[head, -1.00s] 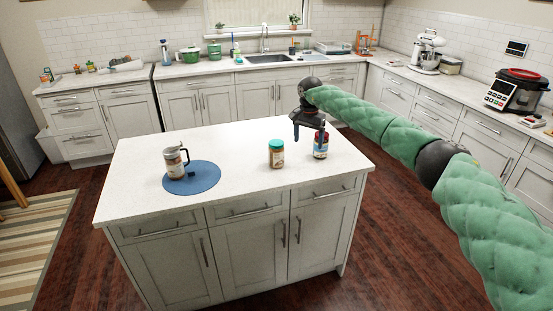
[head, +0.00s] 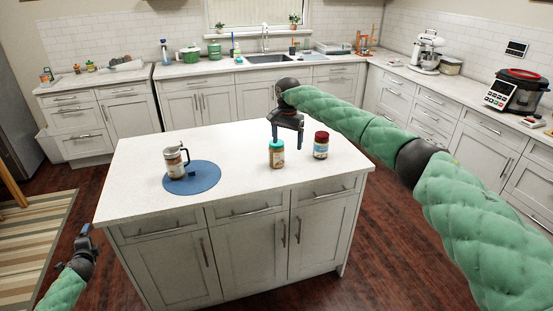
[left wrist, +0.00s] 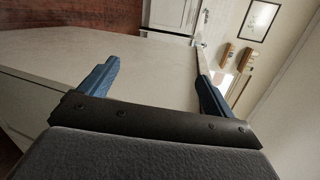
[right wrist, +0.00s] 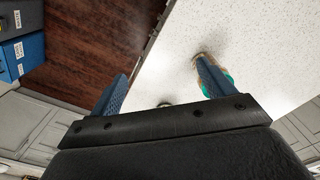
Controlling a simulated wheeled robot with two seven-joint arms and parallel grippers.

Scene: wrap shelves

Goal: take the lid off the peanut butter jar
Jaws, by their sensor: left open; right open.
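Two jars stand upright on the white island. One has a teal-green lid and a tan label (head: 277,158); the other has a dark red lid and a blue-and-white label (head: 321,149). Both lids are on; the label text is too small to tell which is peanut butter. My right gripper (head: 287,143) is open and empty, just above and around the green-lidded jar's side; contact cannot be told. In the right wrist view, teal and tan show partly hidden behind a finger of my right gripper (right wrist: 162,70). My left gripper (head: 75,247) is open and empty, left of the island.
The island top (head: 225,145) is clear between the mat and the jars. The island's left front corner is close to my left gripper.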

